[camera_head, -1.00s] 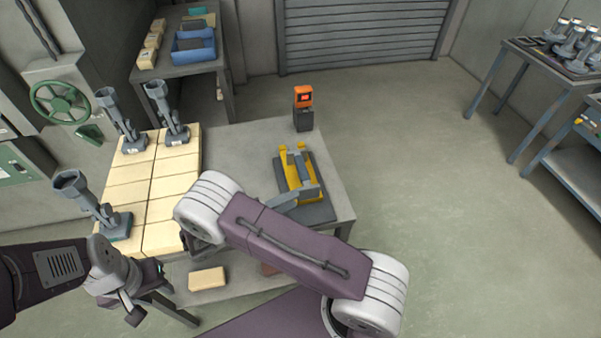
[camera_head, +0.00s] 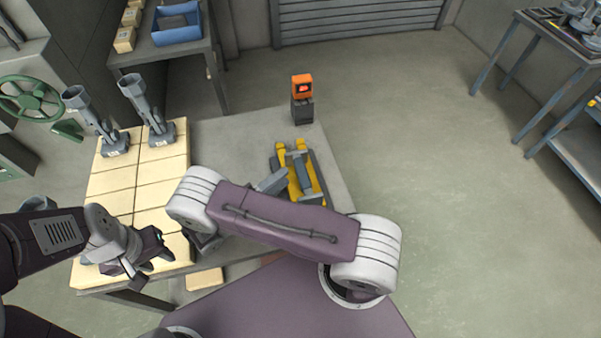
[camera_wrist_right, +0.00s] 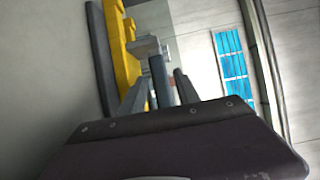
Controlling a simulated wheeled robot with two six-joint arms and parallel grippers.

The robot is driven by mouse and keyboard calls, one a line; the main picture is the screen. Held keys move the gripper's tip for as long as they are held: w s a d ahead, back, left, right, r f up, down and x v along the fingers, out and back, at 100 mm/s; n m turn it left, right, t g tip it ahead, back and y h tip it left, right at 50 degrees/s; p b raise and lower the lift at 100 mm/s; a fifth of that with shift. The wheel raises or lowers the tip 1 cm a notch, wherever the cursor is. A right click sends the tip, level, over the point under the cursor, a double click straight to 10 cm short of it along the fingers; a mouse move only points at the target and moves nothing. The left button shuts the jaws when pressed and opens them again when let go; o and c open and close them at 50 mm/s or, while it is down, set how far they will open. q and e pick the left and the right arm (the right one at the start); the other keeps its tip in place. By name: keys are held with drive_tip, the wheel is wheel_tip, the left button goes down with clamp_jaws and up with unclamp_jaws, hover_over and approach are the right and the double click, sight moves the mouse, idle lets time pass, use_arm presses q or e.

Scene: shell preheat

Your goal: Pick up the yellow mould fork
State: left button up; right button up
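The yellow mould fork (camera_head: 318,178) lies on a dark stand on the grey table, with a grey bar along its middle. It also shows in the right wrist view (camera_wrist_right: 122,52), upper left. There, the fingers of my right gripper (camera_wrist_right: 160,90) stand apart, with a grey bar ending in a crosspiece between them; contact cannot be told. In the head view my right arm hides most of that gripper and the fork's near end. My left gripper (camera_head: 158,266) is over the near part of the cream tiles, fingers apart and empty, away from the fork.
An orange-topped device (camera_head: 302,98) stands behind the fork. Grey funnel-topped fixtures (camera_head: 150,112) stand on the cream tiles (camera_head: 130,188) at left. A blue bin (camera_head: 177,24) is on the back table. The floor right of the table is clear.

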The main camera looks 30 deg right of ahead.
sight(301, 168)
drive_tip(key=p+x, duration=0.1)
drive_tip(key=x, duration=0.3)
drive_tip(key=p+x, duration=0.2)
drive_tip(key=x, duration=0.1)
drive_tip(key=shift+s+d, duration=0.1)
drive_tip(key=shift+s, duration=0.25)
drive_tip(key=shift+w+d+f, duration=0.15)
drive_tip(key=shift+d+f, duration=0.05)
drive_tip(key=shift+d, duration=0.2)
drive_tip(key=shift+a, duration=0.1)
clamp_jaws()
